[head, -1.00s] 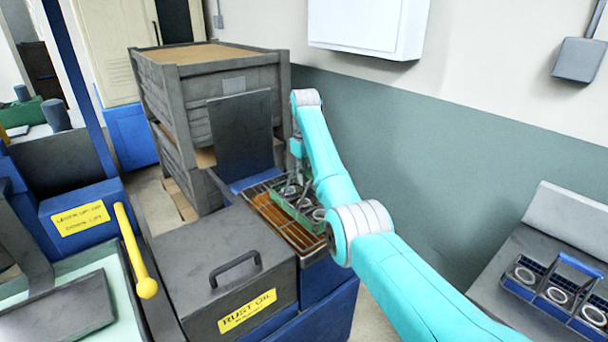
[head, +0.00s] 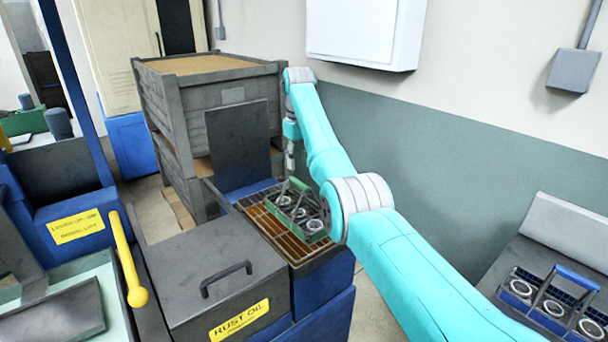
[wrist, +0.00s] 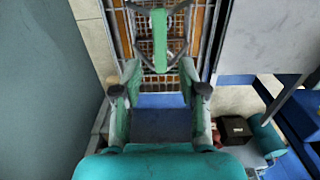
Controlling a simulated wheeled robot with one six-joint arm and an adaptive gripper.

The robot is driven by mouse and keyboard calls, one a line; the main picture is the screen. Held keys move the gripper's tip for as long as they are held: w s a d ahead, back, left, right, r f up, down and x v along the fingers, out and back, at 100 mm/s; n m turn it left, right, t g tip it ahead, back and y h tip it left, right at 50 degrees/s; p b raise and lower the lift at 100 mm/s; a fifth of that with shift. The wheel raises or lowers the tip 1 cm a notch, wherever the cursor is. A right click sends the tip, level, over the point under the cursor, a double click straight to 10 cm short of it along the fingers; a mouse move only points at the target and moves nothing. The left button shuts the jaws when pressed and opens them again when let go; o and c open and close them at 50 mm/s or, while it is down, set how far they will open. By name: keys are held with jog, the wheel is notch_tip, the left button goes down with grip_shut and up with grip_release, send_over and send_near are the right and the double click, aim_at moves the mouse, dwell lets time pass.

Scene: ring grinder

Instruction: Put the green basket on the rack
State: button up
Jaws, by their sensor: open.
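The green basket (head: 304,229) stands upright on the wire rack (head: 262,222) in the head view, with several metal rings in it. Its handle (head: 299,184) points up. In the wrist view the green handle (wrist: 160,42) shows ahead, with its near end around the gap between the fingertips. My gripper (head: 290,166) is open and empty, above and behind the basket. In the wrist view my gripper (wrist: 160,76) has its two fingers spread apart, with nothing held between them.
A grey rust oil box (head: 215,275) with a handle stands in front of the rack. A dark upright panel (head: 238,146) and stacked grey crates (head: 212,110) are behind. A blue-handled basket of rings (head: 550,303) sits at the right. A yellow lever (head: 125,255) is at the left.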

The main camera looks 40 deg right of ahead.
jog(key=shift+r, duration=1.8)
